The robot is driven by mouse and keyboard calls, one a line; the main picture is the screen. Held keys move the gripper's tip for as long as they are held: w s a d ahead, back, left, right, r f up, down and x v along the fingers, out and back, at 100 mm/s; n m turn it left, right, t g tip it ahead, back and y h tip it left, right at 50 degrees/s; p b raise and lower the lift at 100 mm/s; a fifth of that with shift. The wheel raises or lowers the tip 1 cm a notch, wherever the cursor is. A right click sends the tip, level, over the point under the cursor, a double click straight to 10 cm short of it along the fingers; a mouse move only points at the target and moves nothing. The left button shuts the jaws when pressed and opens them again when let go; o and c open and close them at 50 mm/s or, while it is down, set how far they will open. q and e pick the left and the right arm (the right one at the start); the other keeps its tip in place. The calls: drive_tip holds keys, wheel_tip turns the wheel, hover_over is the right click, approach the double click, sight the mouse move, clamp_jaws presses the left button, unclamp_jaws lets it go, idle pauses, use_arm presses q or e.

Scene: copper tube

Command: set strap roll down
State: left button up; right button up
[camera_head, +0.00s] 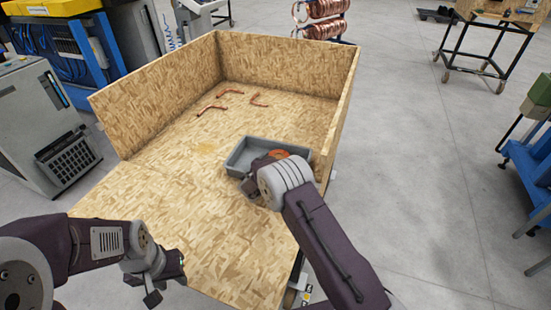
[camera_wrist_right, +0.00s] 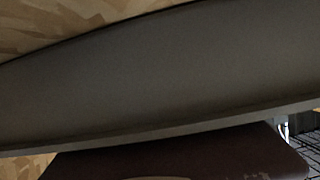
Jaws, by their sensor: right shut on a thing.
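An orange strap roll (camera_head: 279,154) shows in the head view at the grey tray (camera_head: 238,156), partly hidden by my right wrist. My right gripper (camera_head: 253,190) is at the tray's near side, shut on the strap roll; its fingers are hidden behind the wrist. I cannot tell whether the roll touches the tray floor. In the right wrist view, a close grey surface (camera_wrist_right: 160,80) fills most of the picture and no roll shows. My left gripper (camera_head: 166,288) is open and empty at the near left edge of the wooden box.
The tray stands on the floor of the wooden box (camera_head: 170,190), near its right wall. Several bent copper tubes (camera_head: 230,92) lie farther back in the box. The box floor left of the tray is clear. Copper coils (camera_head: 325,28) stand behind it.

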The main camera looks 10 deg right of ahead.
drive_tip(key=shift+s+d+r, duration=0.1)
drive_tip(key=shift+s, duration=0.2)
drive_tip(key=shift+b, duration=0.3)
drive_tip(key=o, duration=1.6)
use_arm(q)
drive_tip(key=shift+s+d+f, duration=0.1)
drive_tip(key=shift+s+f, duration=0.05)
drive_tip(key=shift+s, duration=0.1)
